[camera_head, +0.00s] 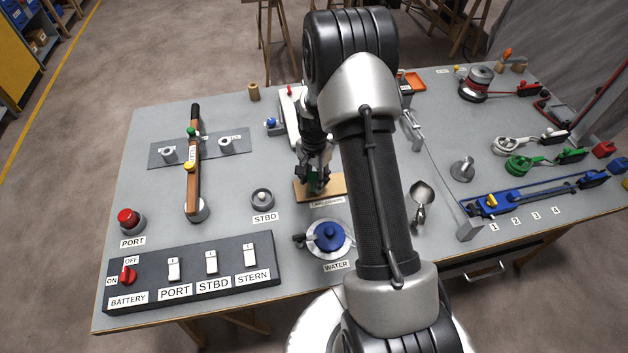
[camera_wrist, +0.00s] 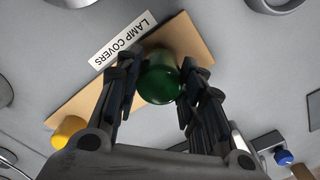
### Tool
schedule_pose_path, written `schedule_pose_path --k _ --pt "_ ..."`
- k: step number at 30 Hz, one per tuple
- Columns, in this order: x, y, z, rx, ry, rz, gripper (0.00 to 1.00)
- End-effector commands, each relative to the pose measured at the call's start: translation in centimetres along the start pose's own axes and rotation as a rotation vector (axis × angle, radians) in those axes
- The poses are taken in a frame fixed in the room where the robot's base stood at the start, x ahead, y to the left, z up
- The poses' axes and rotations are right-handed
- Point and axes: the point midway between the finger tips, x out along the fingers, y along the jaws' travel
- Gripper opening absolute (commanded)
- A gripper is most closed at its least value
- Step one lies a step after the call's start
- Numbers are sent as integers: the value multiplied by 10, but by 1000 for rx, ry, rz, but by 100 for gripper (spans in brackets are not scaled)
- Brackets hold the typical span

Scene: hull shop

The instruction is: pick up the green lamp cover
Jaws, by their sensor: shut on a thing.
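The green lamp cover (camera_wrist: 160,80) is a dark green, rounded, glossy piece between my fingers in the wrist view. My gripper (camera_wrist: 158,92) is shut on it, one finger on each side. In the head view my gripper (camera_head: 315,188) points down over the tan wooden board (camera_head: 335,186) labelled lamp covers, and little of the green cover shows between the fingers. The board also shows in the wrist view (camera_wrist: 195,45). I cannot tell whether the cover touches the board or is slightly above it.
A yellow piece (camera_wrist: 69,131) stands at one end of the board. The blue WATER cap (camera_head: 328,236) and STBD knob (camera_head: 262,199) are near my gripper. A scoop-shaped metal fitting (camera_head: 421,195) stands right of my arm. The switch panel (camera_head: 190,272) lies at front left.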

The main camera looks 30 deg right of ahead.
Motion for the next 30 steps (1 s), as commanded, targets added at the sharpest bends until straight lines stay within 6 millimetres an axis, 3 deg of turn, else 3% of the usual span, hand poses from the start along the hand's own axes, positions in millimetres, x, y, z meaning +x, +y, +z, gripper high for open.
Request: schedule_pose_path --k 12,18,24,30 --pt "-115 -1 -1 0 4 -4 20" --pt "-158 0 0 0 2 -2 20" --pt "-178 0 0 0 0 0 20" --pt "-182 0 0 0 0 0 20"
